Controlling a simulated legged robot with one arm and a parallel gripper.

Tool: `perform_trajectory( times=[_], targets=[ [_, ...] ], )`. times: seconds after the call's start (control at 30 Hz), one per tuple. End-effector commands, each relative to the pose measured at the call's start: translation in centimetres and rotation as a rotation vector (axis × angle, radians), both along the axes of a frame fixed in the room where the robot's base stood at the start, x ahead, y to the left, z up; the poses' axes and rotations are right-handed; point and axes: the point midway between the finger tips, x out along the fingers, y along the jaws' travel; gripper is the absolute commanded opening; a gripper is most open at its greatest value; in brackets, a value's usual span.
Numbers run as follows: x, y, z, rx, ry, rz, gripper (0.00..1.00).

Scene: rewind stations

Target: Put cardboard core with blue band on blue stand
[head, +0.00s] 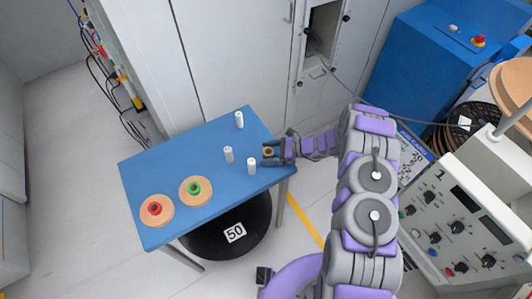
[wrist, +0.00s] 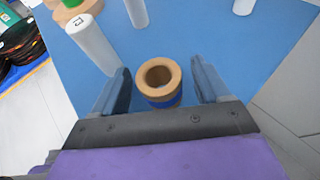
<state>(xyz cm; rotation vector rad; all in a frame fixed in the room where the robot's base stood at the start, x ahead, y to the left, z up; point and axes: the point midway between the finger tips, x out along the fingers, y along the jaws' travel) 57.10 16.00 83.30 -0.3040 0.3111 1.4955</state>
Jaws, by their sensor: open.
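The cardboard core with a blue band (wrist: 159,80) stands upright between the two fingers of my gripper (wrist: 163,85) in the wrist view. My gripper is open, with a gap on both sides of the core. In the head view, the core (head: 268,152) shows at the table's right part, between the fingers of my gripper (head: 270,152). No blue stand is clearly seen. A round wooden stand with a red centre (head: 156,209) and one with a green centre (head: 195,188) sit at the table's left end.
Several white cylinders stand on the blue table (head: 155,177), one of them (wrist: 92,44) just left of my gripper. A black drum marked 50 (head: 215,248) is under the table. Grey cabinets (head: 235,55) stand behind, and a control panel (head: 455,220) is at right.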

Motion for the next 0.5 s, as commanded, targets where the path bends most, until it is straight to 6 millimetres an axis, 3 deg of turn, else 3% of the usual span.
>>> perform_trajectory(
  times=[0.3,0.5],
  targets=[
    [-0.2,-6.4,2.7,0.000,-0.003,-0.006,0.75],
    [-0.3,-8.8,3.8,0.001,-0.003,-0.003,0.75]
  ],
)
